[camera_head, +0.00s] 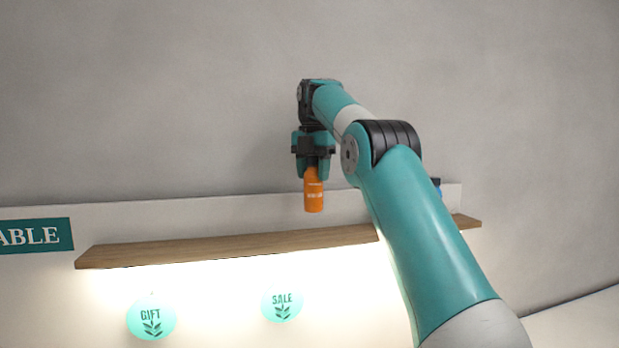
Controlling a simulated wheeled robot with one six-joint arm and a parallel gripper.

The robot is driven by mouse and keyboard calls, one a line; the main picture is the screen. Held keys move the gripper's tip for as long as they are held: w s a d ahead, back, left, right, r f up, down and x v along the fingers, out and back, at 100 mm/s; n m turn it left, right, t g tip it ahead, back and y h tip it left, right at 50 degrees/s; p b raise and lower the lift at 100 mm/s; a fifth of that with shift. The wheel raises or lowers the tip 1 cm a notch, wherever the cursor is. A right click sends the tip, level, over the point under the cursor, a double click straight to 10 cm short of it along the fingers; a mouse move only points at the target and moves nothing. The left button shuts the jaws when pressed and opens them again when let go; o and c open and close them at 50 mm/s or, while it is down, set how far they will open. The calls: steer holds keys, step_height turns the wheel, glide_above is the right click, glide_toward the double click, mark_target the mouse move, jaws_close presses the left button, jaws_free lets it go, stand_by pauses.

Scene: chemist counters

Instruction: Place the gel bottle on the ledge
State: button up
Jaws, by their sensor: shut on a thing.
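The gel bottle (314,194) is orange and hangs upright below my gripper (313,174). My gripper points down and is shut on the top part of the bottle, which its fingers partly hide. The ledge (230,246) is a long brown wooden shelf on the white panel. In the picture the bottle's base shows a little above the ledge's top surface, with a gap between them. I cannot tell from this one view how far the bottle is from the ledge in depth.
A small dark and blue object (437,186) shows near the ledge's right end, mostly hidden behind my arm. A teal sign (34,236) is at left. The ledge's left and middle look clear.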

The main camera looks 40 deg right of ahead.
step_height(320, 180, down, 7)
steer(key=w+d+p, duration=0.1)
steer(key=w+p, duration=0.1)
steer(key=w, duration=0.1)
steer(key=shift+d, duration=0.2)
stand_by(0.4)
steer(key=shift+f, duration=0.15)
steer(key=o, duration=1)
steer(key=shift+r, duration=3.9)
